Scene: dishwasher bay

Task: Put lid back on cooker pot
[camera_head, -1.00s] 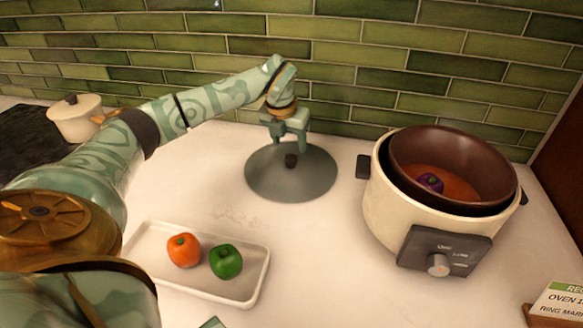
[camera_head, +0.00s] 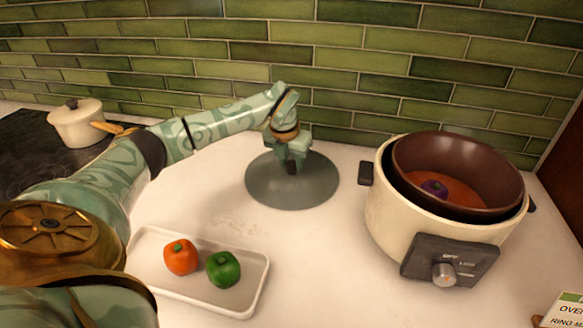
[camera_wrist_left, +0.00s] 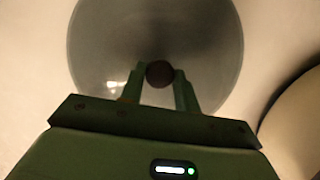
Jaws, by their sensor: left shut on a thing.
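The round grey glass lid (camera_head: 265,190) lies on the white counter left of the cooker; it also fills the top of the left wrist view (camera_wrist_left: 110,45). My left gripper (camera_head: 292,168) is over the lid's middle, shut on its dark knob (camera_wrist_left: 159,73). The fingers stand on either side of the knob in the left wrist view. The cooker pot (camera_head: 395,215) is cream with a dark control panel (camera_head: 450,262) and stands open at the right. A brown inner bowl (camera_head: 460,165) sits tilted in it, with a purple vegetable (camera_head: 434,188) inside. My right gripper is not in view.
A white tray (camera_head: 205,290) with an orange pepper (camera_head: 180,257) and a green pepper (camera_head: 223,268) lies at front left. A lidded cream saucepan (camera_head: 78,122) stands on the dark hob (camera_head: 30,160). A green tiled wall (camera_head: 300,60) closes the back. Counter between lid and cooker is clear.

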